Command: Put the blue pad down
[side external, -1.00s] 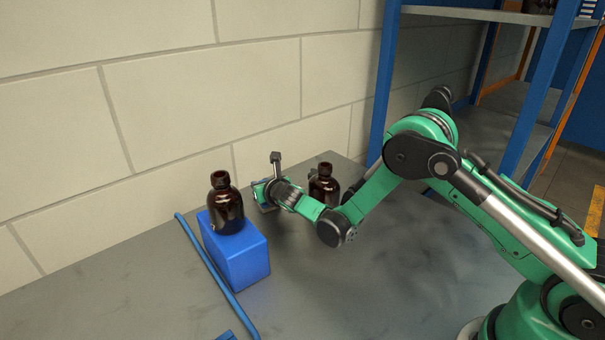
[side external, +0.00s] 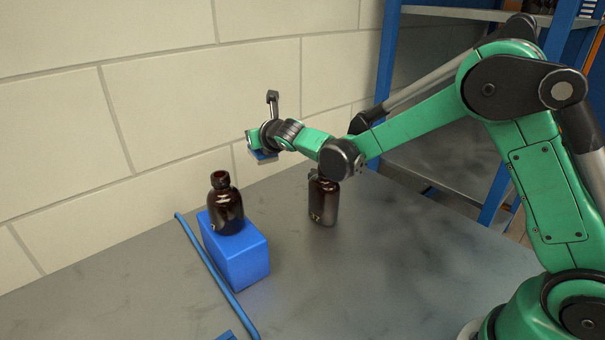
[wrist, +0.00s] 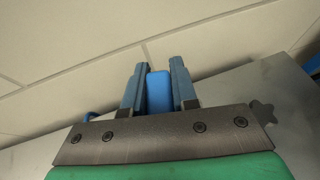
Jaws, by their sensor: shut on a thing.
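My gripper (wrist: 158,90) is shut on the blue pad (wrist: 159,92), which sits between its two fingers in the wrist view. In the side view my gripper (side external: 258,152) is raised above the table near the wall. There the pad (side external: 263,156) shows only as a small blue patch under the wrist, mostly hidden by the gripper. The pad is clear of the table.
An amber bottle (side external: 225,208) stands on a blue block (side external: 238,258) at the left. Another amber bottle (side external: 323,201) stands on the grey table (side external: 350,285), partly below my arm. A blue rail (side external: 215,272) runs left of the block. The table's front middle is clear.

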